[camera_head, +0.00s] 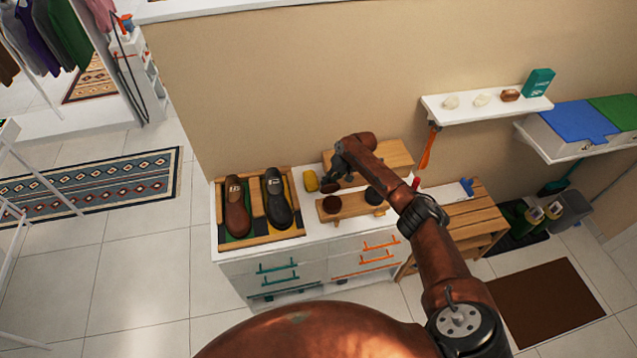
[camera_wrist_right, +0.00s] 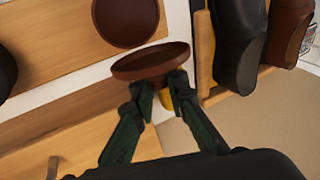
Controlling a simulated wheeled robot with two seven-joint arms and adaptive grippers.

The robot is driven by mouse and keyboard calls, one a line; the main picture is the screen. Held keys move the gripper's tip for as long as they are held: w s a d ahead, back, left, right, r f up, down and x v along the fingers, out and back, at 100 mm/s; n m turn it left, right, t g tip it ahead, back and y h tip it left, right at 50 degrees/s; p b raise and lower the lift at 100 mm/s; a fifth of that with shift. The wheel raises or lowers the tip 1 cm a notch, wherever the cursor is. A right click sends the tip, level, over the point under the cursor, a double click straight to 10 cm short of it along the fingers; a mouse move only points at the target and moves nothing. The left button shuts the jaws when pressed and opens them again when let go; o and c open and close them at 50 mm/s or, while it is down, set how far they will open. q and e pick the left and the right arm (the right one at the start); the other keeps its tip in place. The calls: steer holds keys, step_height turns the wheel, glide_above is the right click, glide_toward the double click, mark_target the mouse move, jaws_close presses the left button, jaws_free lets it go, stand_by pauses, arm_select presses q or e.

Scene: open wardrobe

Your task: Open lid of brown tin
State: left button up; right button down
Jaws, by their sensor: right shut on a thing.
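The brown tin (camera_head: 331,204) sits on a small wooden rack (camera_head: 352,206) on the white cabinet top; its round brown top face shows in the wrist view (camera_wrist_right: 125,18). My right gripper (camera_head: 335,180) is just behind the tin, above the cabinet top. In the wrist view its fingertips (camera_wrist_right: 158,86) are shut on a shallow brown lid (camera_wrist_right: 150,62), held tilted and apart from the tin. A black tin (camera_head: 374,195) stands on the same rack to the right. My left gripper is not in view.
A yellow block (camera_head: 311,181) stands left of my right gripper. Further left, a wooden tray (camera_head: 291,237) holds a brown shoe (camera_head: 237,206) and a black shoe (camera_head: 277,200). A wooden board (camera_head: 398,154) lies behind. A slatted wooden bench (camera_head: 470,215) stands right of the cabinet.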

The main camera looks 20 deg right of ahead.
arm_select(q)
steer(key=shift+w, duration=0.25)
arm_select(e)
steer(key=shift+s+f, duration=0.1)
steer(key=shift+f, duration=0.05)
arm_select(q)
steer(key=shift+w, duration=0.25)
arm_select(e)
steer(key=c, duration=1.9)
jaws_free()
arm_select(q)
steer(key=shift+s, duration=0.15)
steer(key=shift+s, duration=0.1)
arm_select(e)
steer(key=v, duration=1.2)
